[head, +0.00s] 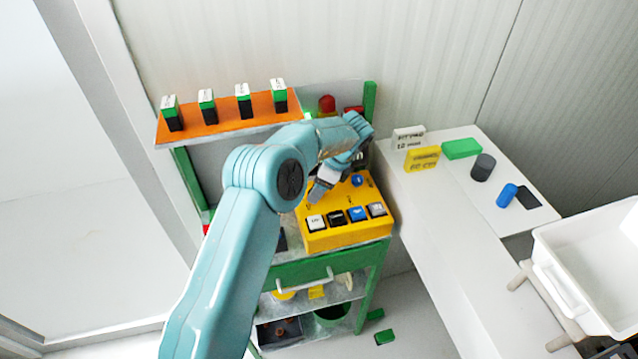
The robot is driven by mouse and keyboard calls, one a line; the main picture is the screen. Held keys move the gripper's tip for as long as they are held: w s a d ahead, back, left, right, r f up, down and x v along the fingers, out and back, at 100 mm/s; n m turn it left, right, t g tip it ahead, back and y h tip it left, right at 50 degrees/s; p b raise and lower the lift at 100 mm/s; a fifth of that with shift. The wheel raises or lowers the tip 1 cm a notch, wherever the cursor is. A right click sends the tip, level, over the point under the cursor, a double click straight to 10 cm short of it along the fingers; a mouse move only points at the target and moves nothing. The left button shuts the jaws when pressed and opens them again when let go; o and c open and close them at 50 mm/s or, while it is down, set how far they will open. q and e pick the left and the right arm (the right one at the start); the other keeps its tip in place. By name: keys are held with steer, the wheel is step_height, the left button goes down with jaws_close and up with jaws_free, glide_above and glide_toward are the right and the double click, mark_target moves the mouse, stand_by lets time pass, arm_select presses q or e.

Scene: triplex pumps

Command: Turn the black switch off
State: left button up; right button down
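A yellow control box (345,240) sits on top of a green cart. Several square switches line its front edge, among them the black switch (335,217), between a white one on its left and a blue one on its right. Whether the black switch is on or off is too small to tell. My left arm comes in from the lower left and reaches over the box. My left gripper (319,190) is above the rear left of the box, behind the black switch and apart from it. Its fingers are small and partly hidden, so its opening is unclear. My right gripper is not seen.
A blue knob (357,181) is at the back of the box. An orange shelf (225,122) with several green-and-black blocks stands behind left. A white table (430,215) on the right holds a yellow block (422,159), a green block (462,149) and cylinders. A white bin (590,265) stands lower right.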

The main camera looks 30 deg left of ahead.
arm_select(q)
steer(key=shift+s+a, duration=0.1)
steer(key=shift+s, duration=0.05)
steer(key=shift+s+r, duration=0.1)
steer(key=shift+r, duration=0.05)
steer(key=shift+d, duration=0.2)
steer(key=shift+c, duration=0.3)
steer(key=shift+w, duration=0.25)
steer(key=c, duration=1)
steer(key=shift+s, duration=0.1)
